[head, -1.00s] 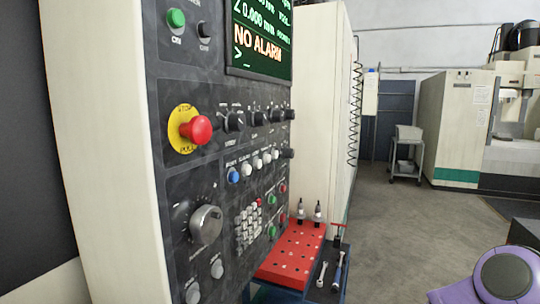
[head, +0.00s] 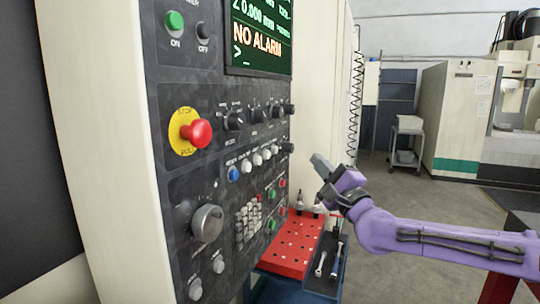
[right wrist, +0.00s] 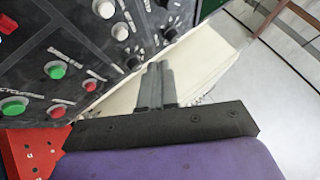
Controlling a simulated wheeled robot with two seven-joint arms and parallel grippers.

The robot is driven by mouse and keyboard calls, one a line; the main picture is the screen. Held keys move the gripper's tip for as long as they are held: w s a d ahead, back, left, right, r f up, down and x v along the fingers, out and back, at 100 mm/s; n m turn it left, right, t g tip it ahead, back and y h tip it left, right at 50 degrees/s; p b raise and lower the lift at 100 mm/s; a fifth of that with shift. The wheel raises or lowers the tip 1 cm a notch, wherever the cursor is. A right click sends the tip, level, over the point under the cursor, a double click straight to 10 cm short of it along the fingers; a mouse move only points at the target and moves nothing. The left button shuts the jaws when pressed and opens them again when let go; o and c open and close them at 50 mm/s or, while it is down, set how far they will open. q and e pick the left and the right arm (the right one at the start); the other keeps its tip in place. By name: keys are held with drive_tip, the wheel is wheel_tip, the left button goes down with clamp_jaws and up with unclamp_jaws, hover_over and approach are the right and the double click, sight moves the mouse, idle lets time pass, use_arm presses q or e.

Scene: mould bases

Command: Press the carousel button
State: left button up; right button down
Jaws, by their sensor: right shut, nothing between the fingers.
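The dark control panel (head: 170,95) of the machine fills the left of the head view. It bears a row with a blue button (head: 234,173) and white buttons (head: 257,159), and green and red buttons lower right. I cannot read which one is labelled carousel. My right gripper (head: 318,163) is shut and empty, right of the panel and apart from it, pointing toward it. In the right wrist view the closed fingers (right wrist: 155,82) point up, with white buttons (right wrist: 121,31) and a green button (right wrist: 55,70) to their left. My left gripper is not in view.
A red emergency stop (head: 197,132) and a knob (head: 207,223) stick out from the panel. Below it, a red holed tray (head: 286,258) with tool holders stands beside a dark tray with wrenches. The floor to the right is open.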

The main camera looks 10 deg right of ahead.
sight(267, 155)
drive_tip(key=shift+a, duration=0.1)
drive_tip(key=w+a+p, duration=0.1)
drive_tip(key=w+a, duration=0.4)
drive_tip(key=a, duration=0.2)
drive_tip(key=shift+a+f, duration=0.1)
drive_tip(key=shift+a, duration=0.05)
idle(2.0)
drive_tip(key=shift+w+a, duration=0.25)
drive_tip(key=shift+a, duration=0.05)
